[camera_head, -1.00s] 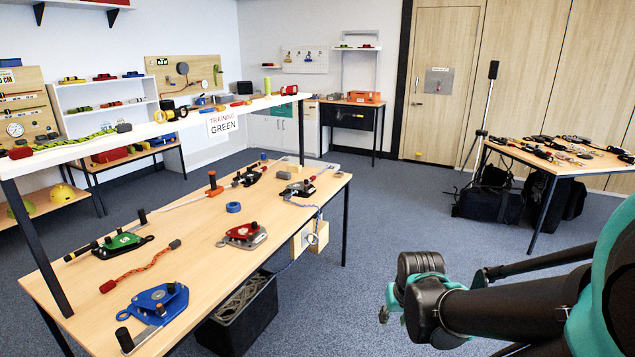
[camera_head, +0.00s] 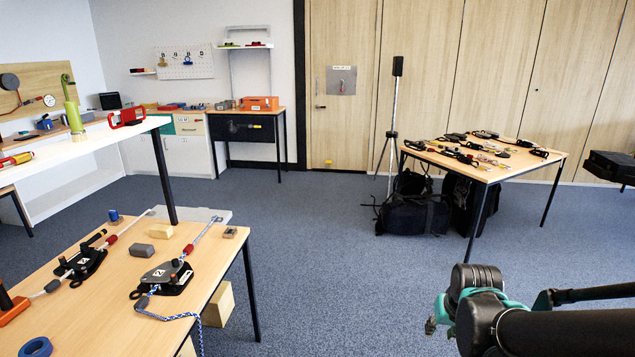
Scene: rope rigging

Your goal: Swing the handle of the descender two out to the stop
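Two dark descenders lie on the near wooden table. The right descender (camera_head: 166,277) has a pale mark on its plate that may be a number, a red piece beside it, and a blue-and-white rope (camera_head: 172,316) running off the table's edge. The left descender (camera_head: 82,264) sits on another rope line. I cannot read for sure which one is two, nor how far either handle is swung. My gripper (camera_head: 437,314), teal and black, is at the lower right, well away from the table and touching nothing visible.
The near table (camera_head: 110,325) also holds a blue tape ring (camera_head: 36,347), a grey block (camera_head: 142,250) and a tan block (camera_head: 160,231). A far table (camera_head: 478,172) with gear stands at right, black bags (camera_head: 415,208) beside it. Carpet between is clear.

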